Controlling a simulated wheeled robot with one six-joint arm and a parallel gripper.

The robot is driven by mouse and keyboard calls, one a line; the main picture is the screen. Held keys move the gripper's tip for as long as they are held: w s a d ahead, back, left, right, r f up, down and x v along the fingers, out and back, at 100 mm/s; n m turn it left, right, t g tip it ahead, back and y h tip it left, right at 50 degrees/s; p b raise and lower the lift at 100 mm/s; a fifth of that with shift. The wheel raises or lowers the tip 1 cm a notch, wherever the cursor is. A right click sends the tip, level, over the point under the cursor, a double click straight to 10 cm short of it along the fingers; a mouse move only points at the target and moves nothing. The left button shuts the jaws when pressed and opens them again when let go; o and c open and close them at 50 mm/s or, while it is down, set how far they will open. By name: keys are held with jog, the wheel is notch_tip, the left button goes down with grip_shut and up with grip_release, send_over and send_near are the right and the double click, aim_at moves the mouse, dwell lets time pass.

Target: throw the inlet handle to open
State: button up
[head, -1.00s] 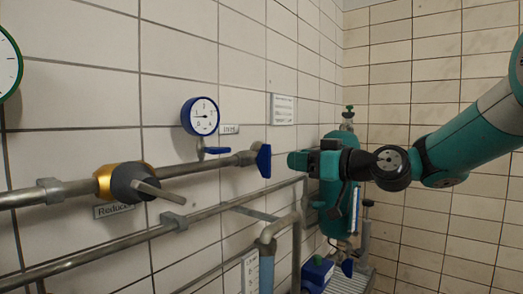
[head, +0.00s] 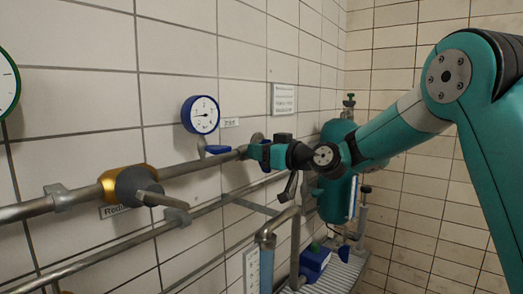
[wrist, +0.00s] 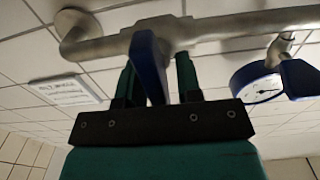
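The blue inlet handle (wrist: 150,66) sits on the grey upper pipe (wrist: 215,30) and points down from it in the wrist view. In the head view a blue part of it shows at the pipe's right end (head: 265,157), partly covered by my gripper. My gripper (wrist: 157,82) is open, with one green finger on each side of the handle. Narrow gaps show between handle and fingers, clearer on the right. In the head view my gripper (head: 272,156) reaches in from the right, close to the wall.
A round blue-rimmed gauge (head: 200,115) with a small blue lever (head: 215,150) is left of the handle. A yellow-and-grey valve (head: 128,184) sits further left on the pipe. A green tank (head: 336,180) stands behind my arm. A lower pipe (head: 110,246) runs beneath.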

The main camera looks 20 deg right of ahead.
grip_shut()
jog(key=shift+d, duration=0.1)
